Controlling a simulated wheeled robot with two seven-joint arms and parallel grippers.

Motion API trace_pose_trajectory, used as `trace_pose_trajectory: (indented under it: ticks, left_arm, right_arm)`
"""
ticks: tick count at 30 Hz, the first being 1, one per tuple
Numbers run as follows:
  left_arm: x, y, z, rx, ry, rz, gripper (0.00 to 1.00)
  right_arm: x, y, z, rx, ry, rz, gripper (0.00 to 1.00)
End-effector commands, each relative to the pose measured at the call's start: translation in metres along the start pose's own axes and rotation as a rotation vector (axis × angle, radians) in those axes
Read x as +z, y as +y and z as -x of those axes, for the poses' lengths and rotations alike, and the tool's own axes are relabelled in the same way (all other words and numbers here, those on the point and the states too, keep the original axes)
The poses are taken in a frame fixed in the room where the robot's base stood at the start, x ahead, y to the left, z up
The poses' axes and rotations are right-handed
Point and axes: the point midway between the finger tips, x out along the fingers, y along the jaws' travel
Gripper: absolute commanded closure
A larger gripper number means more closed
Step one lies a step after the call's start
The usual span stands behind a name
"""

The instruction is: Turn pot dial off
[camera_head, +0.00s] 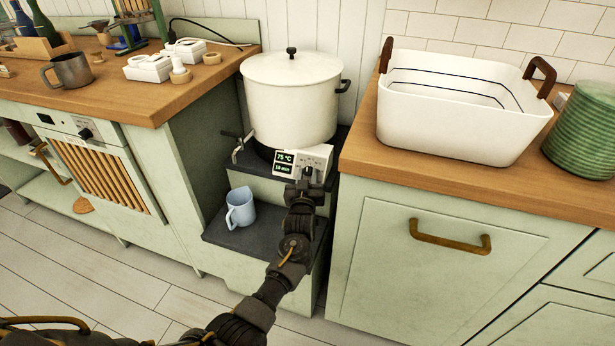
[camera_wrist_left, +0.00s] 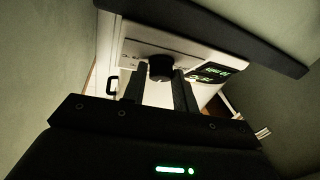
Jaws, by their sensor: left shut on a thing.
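A white lidded pot (camera_head: 290,98) stands on a dark shelf between two counters. Its control box (camera_head: 318,155) sticks out at the front, with a green-lit display (camera_head: 284,163) reading 75 °C and 10 min. My left gripper (camera_head: 306,174) reaches up to the box from below and covers the dial in the head view. In the left wrist view the black dial (camera_wrist_left: 160,67) sits between the two fingertips of the left gripper (camera_wrist_left: 160,82), which is shut on it. The dial's pointer mark cannot be read. My right gripper is not seen.
A light blue mug (camera_head: 240,208) stands on the lower step beside my arm. A tap (camera_head: 239,147) sticks out at the pot's left.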

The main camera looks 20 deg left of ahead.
Motion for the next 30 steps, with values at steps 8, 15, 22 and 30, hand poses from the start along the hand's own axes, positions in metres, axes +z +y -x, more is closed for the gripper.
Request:
trace_pose_trajectory:
  ticks: [8,15,22,30]
  left_arm:
    - [-0.0011,-0.0003,-0.0004,-0.001,0.002,0.001,0.94]
    - [-0.001,-0.0003,-0.0004,-0.001,0.002,0.0,0.5]
    - [-0.0006,-0.0002,-0.0003,0.0,0.001,0.0,0.5]
    - [0.0013,-0.0049,-0.0005,0.08,0.016,-0.108,0.5]
  right_arm:
    - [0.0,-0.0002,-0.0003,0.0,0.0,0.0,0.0]
    - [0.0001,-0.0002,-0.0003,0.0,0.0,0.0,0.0]
    - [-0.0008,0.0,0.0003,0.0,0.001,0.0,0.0]
    - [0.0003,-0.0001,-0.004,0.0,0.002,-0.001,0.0]
